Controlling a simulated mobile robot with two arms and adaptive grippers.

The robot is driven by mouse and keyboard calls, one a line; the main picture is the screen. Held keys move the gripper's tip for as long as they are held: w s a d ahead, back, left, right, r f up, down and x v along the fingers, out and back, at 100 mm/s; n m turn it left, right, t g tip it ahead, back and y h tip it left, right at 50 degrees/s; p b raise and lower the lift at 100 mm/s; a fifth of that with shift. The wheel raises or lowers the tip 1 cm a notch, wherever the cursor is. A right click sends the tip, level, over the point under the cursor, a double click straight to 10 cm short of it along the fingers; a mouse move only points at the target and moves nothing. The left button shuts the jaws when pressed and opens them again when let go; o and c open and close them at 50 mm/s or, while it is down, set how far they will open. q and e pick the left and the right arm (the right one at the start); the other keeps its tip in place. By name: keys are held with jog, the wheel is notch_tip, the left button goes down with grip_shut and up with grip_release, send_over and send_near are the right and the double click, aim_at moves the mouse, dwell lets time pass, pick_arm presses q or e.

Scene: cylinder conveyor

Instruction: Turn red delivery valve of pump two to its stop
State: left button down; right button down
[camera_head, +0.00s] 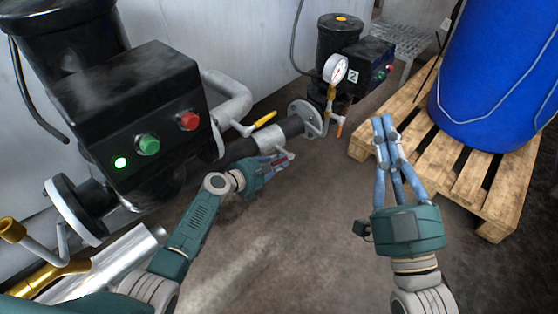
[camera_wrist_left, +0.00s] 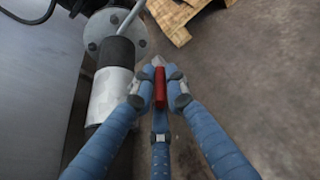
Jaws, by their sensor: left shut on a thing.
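My left gripper (camera_head: 276,164) is shut on a red valve handle (camera_head: 289,157), low beside the dark pipe between the two pumps. In the left wrist view the red handle (camera_wrist_left: 160,88) stands between the fingertips of my left gripper (camera_wrist_left: 158,90). The fingers hide the valve's body and stem. Pump two (camera_head: 340,45), black with a "2" label, stands at the back with a white gauge (camera_head: 335,69). My right gripper (camera_head: 384,122) is over the floor near the pallet, holding nothing that shows. Its fingertips look close together; how far they are closed is unclear.
A nearer black pump (camera_head: 130,110) with green and red buttons fills the left. A yellow-handled lever (camera_head: 265,119) and an orange-tipped lever (camera_head: 340,126) are near the pipe. A wooden pallet (camera_head: 415,135) with a blue drum (camera_head: 495,75) is at right. The middle floor is clear.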

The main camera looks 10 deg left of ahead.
pick_arm(q)
jog(key=shift+r, duration=0.1)
jog(key=c, duration=1.7)
grip_release()
jog(key=shift+c, duration=0.2)
